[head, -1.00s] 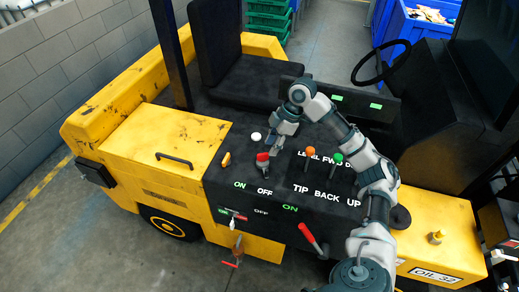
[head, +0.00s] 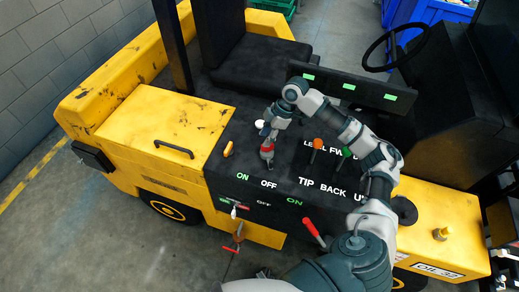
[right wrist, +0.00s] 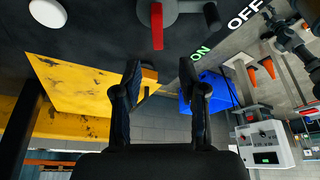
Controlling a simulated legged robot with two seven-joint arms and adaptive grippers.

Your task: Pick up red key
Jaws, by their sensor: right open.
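The red key (head: 267,146) stands on a dark round base on the vehicle's black control panel, above the white "OFF" label. In the right wrist view the red key (right wrist: 157,26) shows as an upright red bar on a grey round base, beyond the fingertips. My right gripper (right wrist: 160,72) is open, its two dark fingers apart with nothing between them. In the head view the right gripper (head: 269,137) is right at the key and partly covers it; contact cannot be told. My left gripper is not in view.
A white round button (head: 262,125) and a yellow knob (head: 228,149) are near the key. Orange (head: 317,144) and green (head: 347,152) levers stand to its right. A red lever (head: 313,229) sticks out from the panel's front. A yellow cover (head: 165,125) lies left.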

